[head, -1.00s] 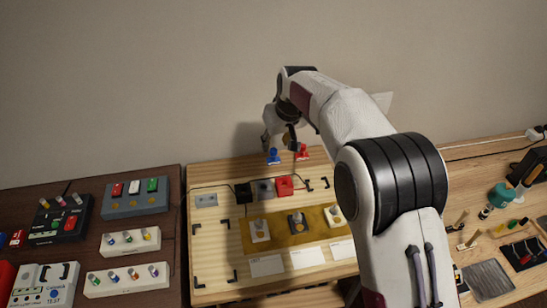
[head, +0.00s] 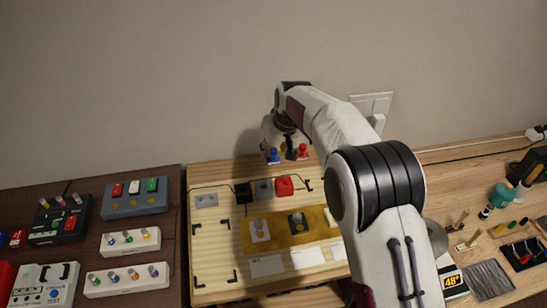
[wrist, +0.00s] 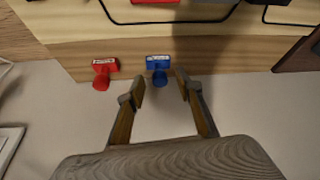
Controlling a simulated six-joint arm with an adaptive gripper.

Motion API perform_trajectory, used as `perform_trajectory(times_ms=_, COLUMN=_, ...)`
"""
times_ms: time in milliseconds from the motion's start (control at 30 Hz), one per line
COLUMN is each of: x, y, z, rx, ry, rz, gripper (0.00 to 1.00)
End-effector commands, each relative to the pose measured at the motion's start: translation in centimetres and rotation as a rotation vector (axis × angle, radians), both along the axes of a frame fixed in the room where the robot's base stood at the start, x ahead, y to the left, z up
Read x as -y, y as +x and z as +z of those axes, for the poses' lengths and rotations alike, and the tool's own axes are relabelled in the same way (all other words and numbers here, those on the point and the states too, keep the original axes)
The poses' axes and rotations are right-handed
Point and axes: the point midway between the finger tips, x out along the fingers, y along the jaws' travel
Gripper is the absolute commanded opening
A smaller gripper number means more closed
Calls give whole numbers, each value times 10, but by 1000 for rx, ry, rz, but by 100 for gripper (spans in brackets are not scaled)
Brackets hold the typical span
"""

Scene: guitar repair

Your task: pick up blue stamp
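The blue stamp (head: 273,156) stands near the back edge of the wooden board in the head view. It also shows in the wrist view (wrist: 158,66), just beyond my fingertips and roughly in line with the gap between them. The red stamp (head: 303,152) is beside it; in the wrist view the red stamp (wrist: 103,72) lies left of my fingers. My gripper (wrist: 161,86) is open, with nothing between its fingers. In the head view the gripper hangs just above or behind the blue stamp, partly hidden by my arm.
The light wooden board (head: 212,260) holds black, grey and red blocks in front of the stamps, including a red block (head: 284,186), and a yellow mat (head: 277,238). A cable runs across the board. The wall (head: 130,80) rises close behind.

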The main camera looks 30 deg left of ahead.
Motion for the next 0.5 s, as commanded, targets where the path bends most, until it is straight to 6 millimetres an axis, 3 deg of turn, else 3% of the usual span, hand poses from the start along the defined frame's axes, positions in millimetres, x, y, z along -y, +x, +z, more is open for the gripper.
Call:
perform_trajectory(times_ms=200, x=-6, y=3, z=-14, rx=1, ry=1, rz=0, gripper=35)
perform_trajectory(times_ms=500, x=-6, y=4, z=-16, rx=2, ry=1, rz=0, gripper=35)
